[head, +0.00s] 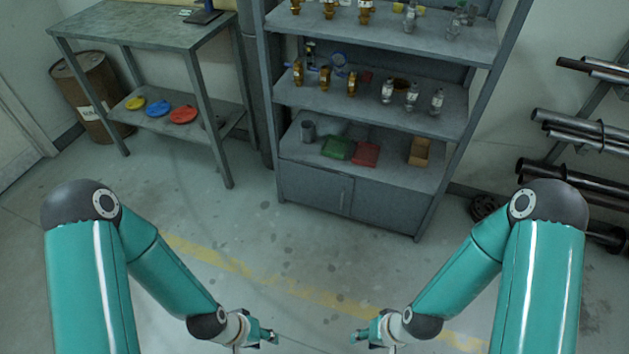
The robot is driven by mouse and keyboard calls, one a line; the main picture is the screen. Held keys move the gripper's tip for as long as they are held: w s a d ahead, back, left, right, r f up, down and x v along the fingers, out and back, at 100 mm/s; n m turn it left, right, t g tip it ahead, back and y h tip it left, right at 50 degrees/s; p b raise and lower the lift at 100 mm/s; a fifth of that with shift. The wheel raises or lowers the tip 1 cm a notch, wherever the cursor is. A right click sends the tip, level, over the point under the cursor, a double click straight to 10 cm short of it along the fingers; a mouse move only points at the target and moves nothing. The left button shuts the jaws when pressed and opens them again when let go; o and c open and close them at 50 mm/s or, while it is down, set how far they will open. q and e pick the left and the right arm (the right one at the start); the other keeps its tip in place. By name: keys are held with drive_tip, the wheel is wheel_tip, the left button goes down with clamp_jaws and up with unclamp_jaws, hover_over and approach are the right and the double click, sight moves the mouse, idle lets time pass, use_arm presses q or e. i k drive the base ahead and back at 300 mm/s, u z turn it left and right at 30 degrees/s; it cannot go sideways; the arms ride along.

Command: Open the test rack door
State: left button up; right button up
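A grey metal rack (390,118) stands against the back wall, with open shelves above and a closed cupboard at its base. I take its grey front door panel (315,190) as the rack door; a vertical seam and a small handle (342,197) show near its middle. The panels look shut. My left gripper (270,337) and my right gripper (358,336) are low in the middle of the view, facing each other with a gap between them. Both are well in front of the rack and touch nothing visible. Their fingers are too small to read.
A grey workbench (150,28) with coloured discs on its lower shelf and a rusty barrel (92,88) stand at the left. Pipes (580,130) lie on a rack at the right. The floor (290,255) before the rack is clear, with a worn yellow line.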

sight(321, 187)
drive_tip(key=i, duration=0.45)
drive_tip(key=u, duration=0.1)
drive_tip(key=k, duration=1.3)
drive_tip(key=u, duration=0.45)
drive_tip(key=i, duration=1.9)
drive_tip(key=z, duration=0.15)
